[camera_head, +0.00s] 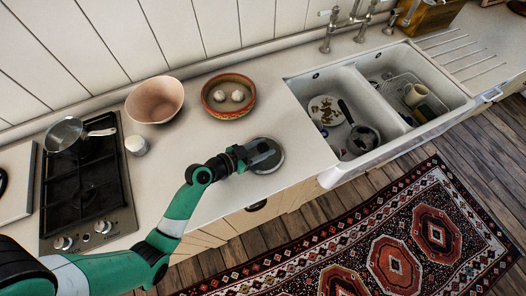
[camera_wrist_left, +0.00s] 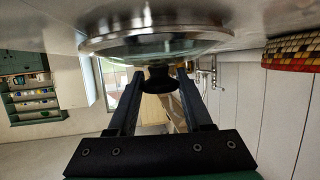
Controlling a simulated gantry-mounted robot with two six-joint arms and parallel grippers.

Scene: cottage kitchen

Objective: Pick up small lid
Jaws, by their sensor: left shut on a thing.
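The small lid (camera_head: 267,168) is a round glass disc with a metal rim, at the counter's front edge left of the sink. In the left wrist view the lid (camera_wrist_left: 150,46) shows its glass, rim and dark knob (camera_wrist_left: 158,79). My left gripper (camera_head: 266,154) is over the lid, its fingers on either side of the knob and shut on it. In the left wrist view the gripper (camera_wrist_left: 158,86) covers little of the knob. The lid is on or very near the counter; I cannot tell whether they touch. My right gripper is not in view.
A patterned bowl with eggs (camera_head: 228,112) and a pink bowl (camera_head: 155,100) stand behind the lid. The double sink (camera_head: 398,72), with dishes inside, is right. Counter around the lid is clear.

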